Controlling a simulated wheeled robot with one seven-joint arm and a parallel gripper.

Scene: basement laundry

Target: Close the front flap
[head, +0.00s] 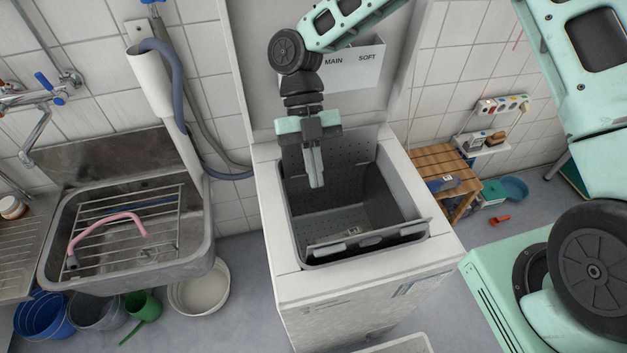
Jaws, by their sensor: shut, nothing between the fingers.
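The front flap (368,240) is a grey strip with pale latch pieces along the front side of the drum opening of a white top-loading washer (330,285). It stands raised at the front rim, and the dark grey drum (355,205) lies open behind it. My gripper (317,184) points down over the back left part of the opening, with its fingers together and empty. It is behind the front flap and apart from it. A perforated grey panel (362,150) shows at the back of the opening, partly hidden by my gripper.
The washer's lid (255,70) stands upright behind my gripper. A metal sink (130,230) is on the left, with buckets (200,288) below. A wooden stool (445,175) stands right of the washer. Tiled wall closes off the back.

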